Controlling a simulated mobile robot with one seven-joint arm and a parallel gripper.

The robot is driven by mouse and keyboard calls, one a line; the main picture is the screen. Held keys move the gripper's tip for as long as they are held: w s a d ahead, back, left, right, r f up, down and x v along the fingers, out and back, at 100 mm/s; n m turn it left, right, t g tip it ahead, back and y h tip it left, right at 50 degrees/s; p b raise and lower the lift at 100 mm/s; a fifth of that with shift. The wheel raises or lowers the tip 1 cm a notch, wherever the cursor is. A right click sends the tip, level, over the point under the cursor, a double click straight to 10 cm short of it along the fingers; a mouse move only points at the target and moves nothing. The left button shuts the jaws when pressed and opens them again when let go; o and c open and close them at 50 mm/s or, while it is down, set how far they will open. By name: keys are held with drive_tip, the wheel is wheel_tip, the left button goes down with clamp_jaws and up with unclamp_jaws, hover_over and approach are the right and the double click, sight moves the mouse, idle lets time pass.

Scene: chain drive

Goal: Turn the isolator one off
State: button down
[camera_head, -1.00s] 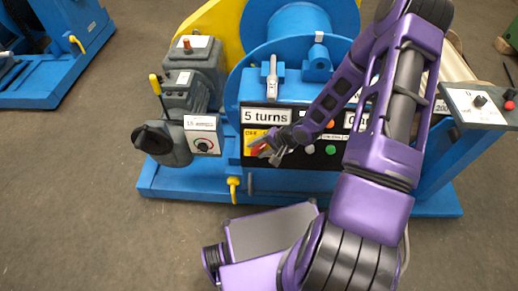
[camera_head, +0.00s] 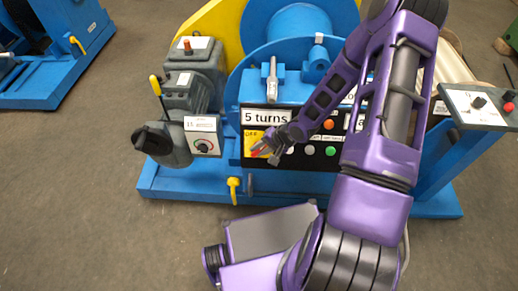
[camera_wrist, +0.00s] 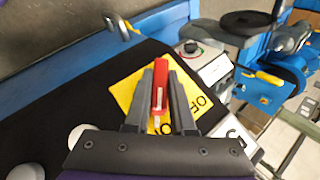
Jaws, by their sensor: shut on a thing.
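The isolator is a red handle (camera_wrist: 160,86) on a yellow plate (camera_wrist: 128,92) with black "OFF" lettering. In the wrist view my gripper (camera_wrist: 161,88) has one dark finger on each side of the red handle and is shut on it. In the head view my gripper (camera_head: 268,150) is at the yellow plate (camera_head: 251,136), below the "5 turns" label. There only a small part of the red handle (camera_head: 257,150) shows, and my fingers hide the rest.
The black panel also carries a green button (camera_head: 330,151) and an orange one (camera_head: 329,125), close to my wrist. A grey gearbox with a dial plate (camera_head: 203,136) stands left. A yellow lever (camera_head: 233,189) is below.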

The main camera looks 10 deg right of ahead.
drive_tip(key=shift+a+n+g+h, duration=0.1)
drive_tip(key=shift+n+g+h, duration=0.2)
drive_tip(key=shift+n+h, duration=0.15)
drive_tip(key=shift+w+f+n+g+h+b, duration=0.1)
drive_tip(key=shift+n+g+h+b, duration=0.4)
drive_tip(key=shift+n+h+b, duration=0.35)
drive_tip(key=n+h+b, duration=0.1)
drive_tip(key=h+b, duration=0.1)
drive_tip(key=n+g+h+b, duration=0.1)
drive_tip(key=h+b, duration=0.1)
drive_tip(key=b, duration=0.1)
drive_tip(key=shift+a+f+g+b, duration=0.1)
drive_tip(key=shift+a+g+b, duration=0.05)
drive_tip(key=shift+g+b, duration=0.2)
drive_tip(key=n+h, duration=0.1)
drive_tip(key=n+h+b, duration=0.1)
drive_tip(key=h, duration=0.1)
drive_tip(key=shift+r+g, duration=0.2)
drive_tip(key=shift+g, duration=0.05)
drive_tip(key=shift+n+h, duration=1.2)
drive_tip(key=shift+h, duration=0.5)
drive_tip(key=c, duration=0.8)
unclamp_jaws()
drive_tip(key=shift+o, duration=0.2)
